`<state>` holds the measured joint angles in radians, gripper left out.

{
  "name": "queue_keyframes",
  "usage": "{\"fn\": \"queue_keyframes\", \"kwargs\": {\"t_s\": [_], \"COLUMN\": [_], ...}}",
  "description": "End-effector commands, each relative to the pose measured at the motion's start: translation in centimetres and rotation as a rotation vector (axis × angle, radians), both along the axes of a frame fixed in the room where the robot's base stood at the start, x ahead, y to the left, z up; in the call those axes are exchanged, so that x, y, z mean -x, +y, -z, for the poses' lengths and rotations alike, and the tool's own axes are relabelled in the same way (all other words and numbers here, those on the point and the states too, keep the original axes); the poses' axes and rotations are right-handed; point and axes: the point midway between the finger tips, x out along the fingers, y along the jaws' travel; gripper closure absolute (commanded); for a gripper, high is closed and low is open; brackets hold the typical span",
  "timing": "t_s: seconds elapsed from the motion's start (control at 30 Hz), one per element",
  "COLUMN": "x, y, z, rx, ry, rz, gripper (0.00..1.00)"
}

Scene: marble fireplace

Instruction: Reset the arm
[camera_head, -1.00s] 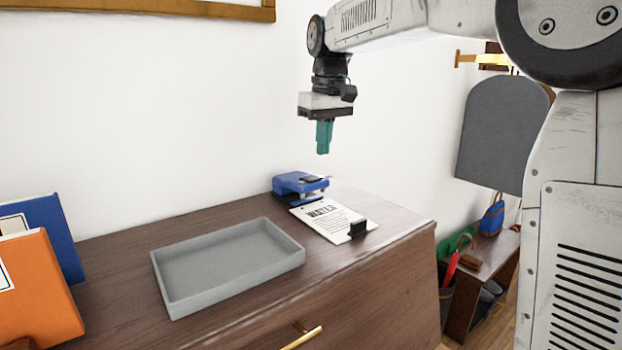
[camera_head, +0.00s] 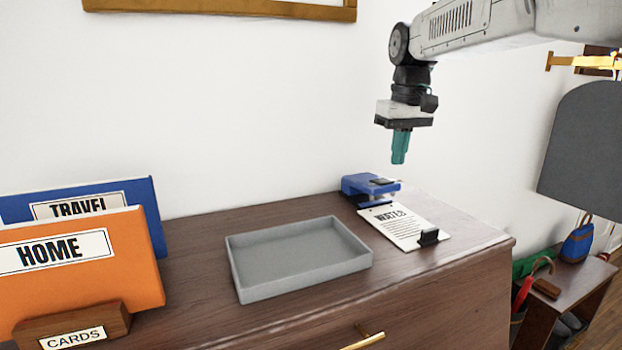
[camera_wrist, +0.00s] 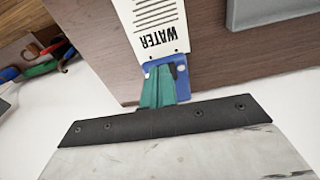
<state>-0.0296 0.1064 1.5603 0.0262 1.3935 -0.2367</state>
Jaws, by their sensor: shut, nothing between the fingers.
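My gripper (camera_head: 401,148) has teal fingers that are shut and empty. It hangs pointing down in the air, above the back right part of the wooden cabinet top. The arm reaches in from the upper right. Below the fingers in the head view is a blue hole punch or stapler (camera_head: 369,188). In the wrist view the teal fingers (camera_wrist: 158,88) overlap this blue thing (camera_wrist: 181,78) and hide part of it.
A sheet headed "WATER" with a black clip (camera_head: 404,226) lies before the blue thing. An empty grey tray (camera_head: 300,260) sits mid-cabinet. Orange "HOME" (camera_head: 85,262) and blue "TRAVEL" (camera_head: 155,210) folders stand left, behind a "CARDS" block (camera_head: 75,330). A bench (camera_head: 570,285) is at right.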

Motion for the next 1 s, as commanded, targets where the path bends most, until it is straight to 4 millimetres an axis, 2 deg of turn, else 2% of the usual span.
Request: {"fn": "queue_keyframes", "kwargs": {"t_s": [0.03,0.17,0.37,0.5,0.6,0.7,0.83,1.0], "x": [1.0,6.1,15.9,23.2,27.9,31.6,34.3,35.0], "y": [-0.1,-0.4,-1.1,-1.5,-1.8,-1.9,-2.1,-2.2], "z": [1.5,3.9,7.0,9.7,11.8,13.5,14.7,14.1], "rx": [0.001,0.005,0.011,0.014,0.015,0.014,0.011,0.006], "ry": [0.026,0.058,0.077,0.073,0.062,0.046,0.017,-0.027], "rz": [0.017,0.079,0.166,0.217,0.243,0.260,0.263,0.265], "gripper": [1.00,1.00,1.00,1.00,1.00,1.00,1.00,1.00]}}
